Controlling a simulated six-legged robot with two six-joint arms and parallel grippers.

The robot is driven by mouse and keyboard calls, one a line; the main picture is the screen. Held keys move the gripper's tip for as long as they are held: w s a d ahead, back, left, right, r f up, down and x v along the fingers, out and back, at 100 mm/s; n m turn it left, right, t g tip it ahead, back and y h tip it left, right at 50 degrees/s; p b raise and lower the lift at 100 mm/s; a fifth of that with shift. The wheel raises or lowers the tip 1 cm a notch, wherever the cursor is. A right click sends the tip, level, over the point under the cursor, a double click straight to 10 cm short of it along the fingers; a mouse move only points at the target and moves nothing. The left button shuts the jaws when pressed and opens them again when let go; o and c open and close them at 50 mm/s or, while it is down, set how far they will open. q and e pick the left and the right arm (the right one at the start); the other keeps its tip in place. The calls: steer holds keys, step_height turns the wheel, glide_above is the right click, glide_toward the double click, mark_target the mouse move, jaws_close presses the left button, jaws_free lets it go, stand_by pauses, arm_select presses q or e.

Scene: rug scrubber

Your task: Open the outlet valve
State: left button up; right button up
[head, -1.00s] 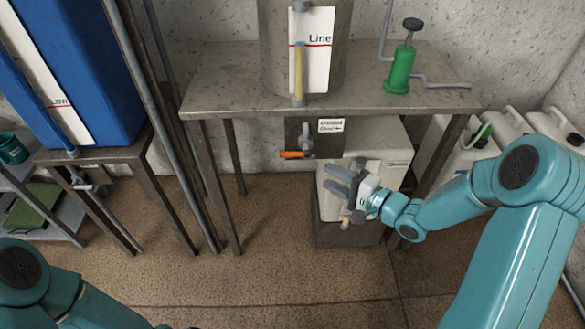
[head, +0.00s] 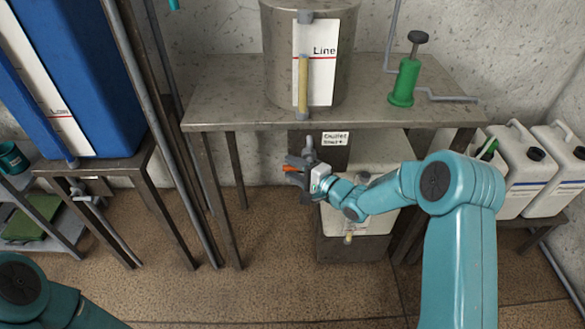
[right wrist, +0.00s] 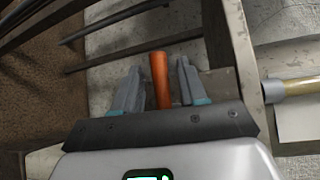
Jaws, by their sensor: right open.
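The outlet valve has an orange lever handle (head: 290,169) and a grey body (head: 309,149), below the steel table under the tank. In the earlier head view the lever lies level, pointing left. My right gripper (head: 291,172) is at the lever and partly covers it in the head view. In the right wrist view the orange handle (right wrist: 160,78) stands between the two grey fingers of my open right gripper (right wrist: 157,85). A gap shows on both sides of it. My left gripper is out of view; only part of its arm shows at lower left.
The steel tank (head: 276,60) with a gauge stands on the table (head: 225,105). A green hand pump (head: 404,85) is at its right. White canisters (head: 517,160) stand farther right. Table legs and a vertical pipe (head: 170,130) are left of the valve. The floor in front is clear.

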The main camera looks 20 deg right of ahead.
steer(key=shift+w+a, duration=0.25)
jaws_close()
